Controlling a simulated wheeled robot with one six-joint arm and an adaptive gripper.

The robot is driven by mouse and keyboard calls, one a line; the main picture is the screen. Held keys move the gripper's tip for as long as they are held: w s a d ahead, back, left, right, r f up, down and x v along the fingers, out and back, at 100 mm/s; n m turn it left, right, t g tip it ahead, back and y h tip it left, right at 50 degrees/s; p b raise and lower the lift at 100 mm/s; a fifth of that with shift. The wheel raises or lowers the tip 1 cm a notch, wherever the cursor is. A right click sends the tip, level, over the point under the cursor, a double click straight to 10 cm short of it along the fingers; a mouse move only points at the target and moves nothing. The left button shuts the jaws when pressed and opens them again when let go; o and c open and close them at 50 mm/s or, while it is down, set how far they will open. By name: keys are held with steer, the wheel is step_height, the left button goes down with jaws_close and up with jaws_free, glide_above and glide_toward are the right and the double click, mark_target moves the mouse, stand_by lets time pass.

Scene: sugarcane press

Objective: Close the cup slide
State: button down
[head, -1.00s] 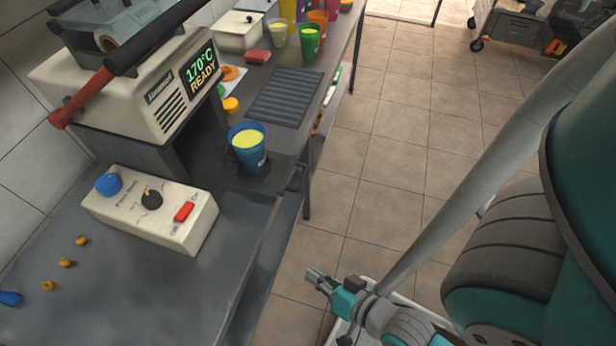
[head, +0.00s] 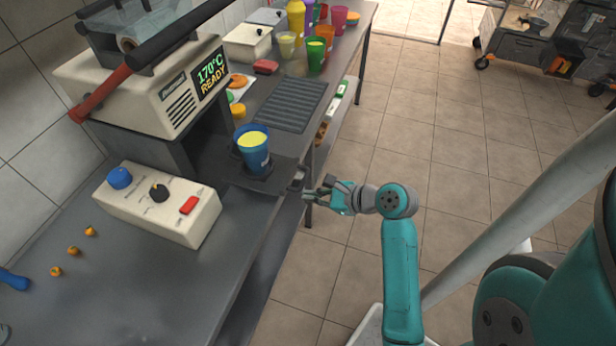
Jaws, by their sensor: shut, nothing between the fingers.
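The cup slide (head: 277,178) is a dark flat tray that sticks out of the opening under the cream sealing machine (head: 150,85). A blue cup (head: 254,158) filled with something yellow stands upright on it. A small dark handle (head: 297,180) is at its outer end, by the counter's front edge. My gripper (head: 309,195) is shut and empty just right of and slightly below the handle, pointing left at the counter. I cannot tell whether its fingertips touch the handle.
A control box (head: 157,203) with a blue knob and red switch sits left of the slide. A ribbed drip mat (head: 285,103) and several colourful cups stand farther back. The tiled floor (head: 430,150) right of the counter is clear.

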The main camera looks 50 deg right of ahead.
mark_target(238, 154)
steer(key=s+d+r+m+y, duration=0.2)
steer(key=d+r+m, duration=0.1)
steer(key=d+r, duration=0.3)
steer(key=shift+g, duration=0.3)
steer(key=x, duration=1)
steer(key=shift+d+f, duration=0.1)
steer(key=shift+d, duration=0.1)
steer(key=w+a, duration=0.2)
steer(key=w, duration=0.4)
steer(key=w+a, duration=0.2)
steer(key=w, duration=0.5)
steer(key=w+a, duration=0.3)
steer(key=w, duration=0.3)
steer(key=shift+w, duration=0.3)
